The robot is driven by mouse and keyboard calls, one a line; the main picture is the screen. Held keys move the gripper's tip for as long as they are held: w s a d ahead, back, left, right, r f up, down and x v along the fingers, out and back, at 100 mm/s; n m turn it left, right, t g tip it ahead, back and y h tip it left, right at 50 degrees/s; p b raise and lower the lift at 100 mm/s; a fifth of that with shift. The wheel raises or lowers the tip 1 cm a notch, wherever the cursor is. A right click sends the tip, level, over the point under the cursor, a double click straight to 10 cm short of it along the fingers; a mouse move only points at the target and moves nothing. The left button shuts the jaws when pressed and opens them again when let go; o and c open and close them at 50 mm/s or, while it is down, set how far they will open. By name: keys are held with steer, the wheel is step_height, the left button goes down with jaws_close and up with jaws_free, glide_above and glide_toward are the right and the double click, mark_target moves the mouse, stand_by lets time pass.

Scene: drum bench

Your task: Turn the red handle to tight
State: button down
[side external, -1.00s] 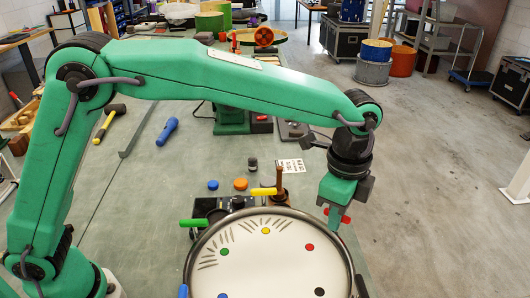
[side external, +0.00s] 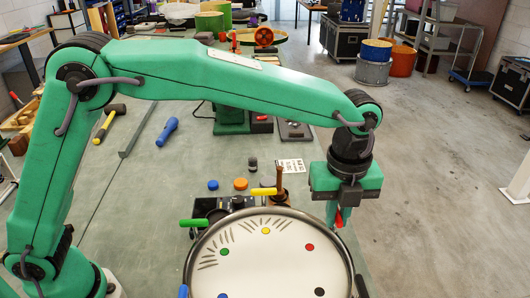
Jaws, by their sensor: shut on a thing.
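The round drum (side external: 275,265) lies at the bottom middle with its white head facing up. Coloured dots sit near its rim, among them a red dot (side external: 310,247). The red handle (side external: 340,217) is at the drum's upper right rim, by the red dot. My gripper (side external: 336,215) points down there, shut on the red handle. The fingers hide much of the handle, and it shows as a short, steep red piece.
A green handle (side external: 194,223), a yellow handle (side external: 263,192) and a blue handle (side external: 183,291) stand around the rim. A brown upright peg (side external: 279,178) rises behind the drum, left of my gripper. Blue and orange caps and a printed card (side external: 290,165) lie behind on the bench.

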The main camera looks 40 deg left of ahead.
mark_target(338, 213)
steer(key=m, duration=0.6)
steer(key=shift+r+m, duration=0.1)
steer(key=shift+m, duration=0.2)
steer(key=m, duration=0.6)
steer(key=shift+m, duration=0.3)
steer(key=c, duration=1.5)
jaws_free()
steer(key=shift+r, duration=0.1)
steer(key=shift+r, duration=3.8)
